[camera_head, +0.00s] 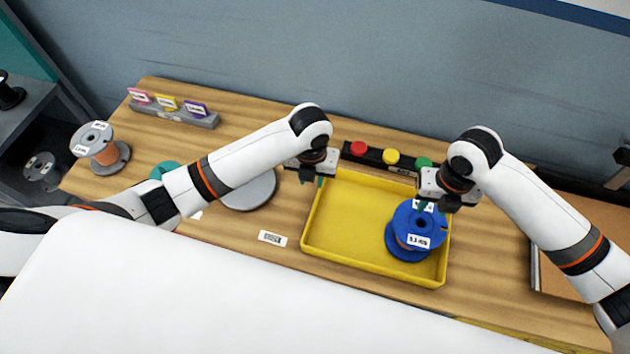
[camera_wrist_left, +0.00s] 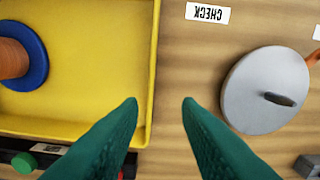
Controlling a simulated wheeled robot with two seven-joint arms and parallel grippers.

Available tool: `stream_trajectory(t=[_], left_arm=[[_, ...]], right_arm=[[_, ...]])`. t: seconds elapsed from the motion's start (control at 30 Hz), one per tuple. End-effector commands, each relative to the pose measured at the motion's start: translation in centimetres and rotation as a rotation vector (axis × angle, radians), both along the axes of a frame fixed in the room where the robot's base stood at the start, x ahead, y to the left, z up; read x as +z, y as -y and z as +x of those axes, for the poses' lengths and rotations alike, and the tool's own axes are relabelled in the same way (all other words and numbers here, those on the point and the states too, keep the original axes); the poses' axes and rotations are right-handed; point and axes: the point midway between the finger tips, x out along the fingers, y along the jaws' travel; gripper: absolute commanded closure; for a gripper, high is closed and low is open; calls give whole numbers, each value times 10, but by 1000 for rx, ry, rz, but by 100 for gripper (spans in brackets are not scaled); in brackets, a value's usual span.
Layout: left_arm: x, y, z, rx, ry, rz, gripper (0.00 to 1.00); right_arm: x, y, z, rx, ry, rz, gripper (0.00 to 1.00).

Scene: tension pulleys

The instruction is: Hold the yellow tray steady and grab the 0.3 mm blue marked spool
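The yellow tray (camera_head: 345,222) lies on the wooden table, and its side wall also shows in the left wrist view (camera_wrist_left: 60,95). The blue spool (camera_head: 400,222) stands in the tray's right part, with a white label too small to read surely. It also shows in the left wrist view (camera_wrist_left: 38,58). My left gripper (camera_head: 311,180) is above the tray's far left corner. Its teal fingers (camera_wrist_left: 160,103) are apart and empty, close to the tray wall. My right gripper (camera_head: 428,203) is at the far side of the spool's top; its fingertips are partly hidden.
A strip with red, yellow and green buttons (camera_head: 391,157) lies behind the tray. A round grey plate (camera_head: 250,190) and a CHECK label (camera_head: 272,238) are left of it. A grey spool (camera_head: 92,138) and a card holder (camera_head: 173,113) stand further left. A brown panel (camera_head: 575,270) is at right.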

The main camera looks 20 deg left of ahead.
Motion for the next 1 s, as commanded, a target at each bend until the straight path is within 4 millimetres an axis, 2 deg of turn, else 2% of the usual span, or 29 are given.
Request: stream_trajectory(t=[0.1, 0.27, 0.7, 0.83, 1.0], left_arm=[[0, 11, -11, -75, -22, -4, 69], [-13, 14, -15, -93, -31, -4, 69], [-92, 14, -14, -87, -29, -4, 69], [-108, 13, -14, -87, -27, -4, 69], [-118, 14, -13, -89, -26, -5, 69]], right_arm=[[0, 0, 0, 0, 0, 0, 64], [0, 0, 0, 0, 0, 0, 64], [0, 0, 0, 0, 0, 0, 64], [0, 0, 0, 0, 0, 0, 64], [0, 0, 0, 0, 0, 0, 64]])
